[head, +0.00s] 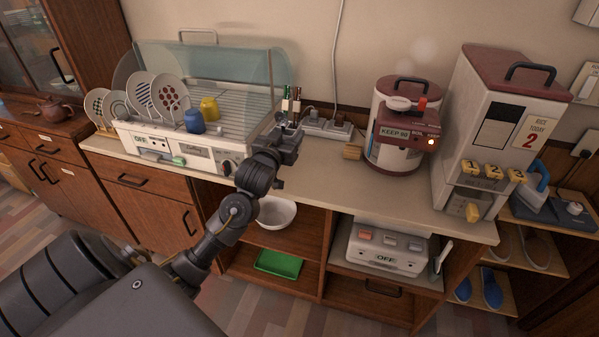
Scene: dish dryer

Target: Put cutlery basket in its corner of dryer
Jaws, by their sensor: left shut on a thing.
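The dish dryer (190,143) stands at the left end of the counter, with its clear lid raised. Plates stand at the left of its rack, and a blue cup (194,121) and a yellow cup (209,108) stand near the middle. My left gripper (286,128) is by the dryer's right end and is shut on the cutlery basket (291,106). Green and dark red handles stick up from the basket. The gripper hides most of the basket, so I cannot tell whether it touches the rack. My right gripper is not in view.
A power strip (327,124) with plugs lies just right of the gripper, against the wall. The counter front (350,190) is clear. A white bowl (276,212) sits on the shelf below.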

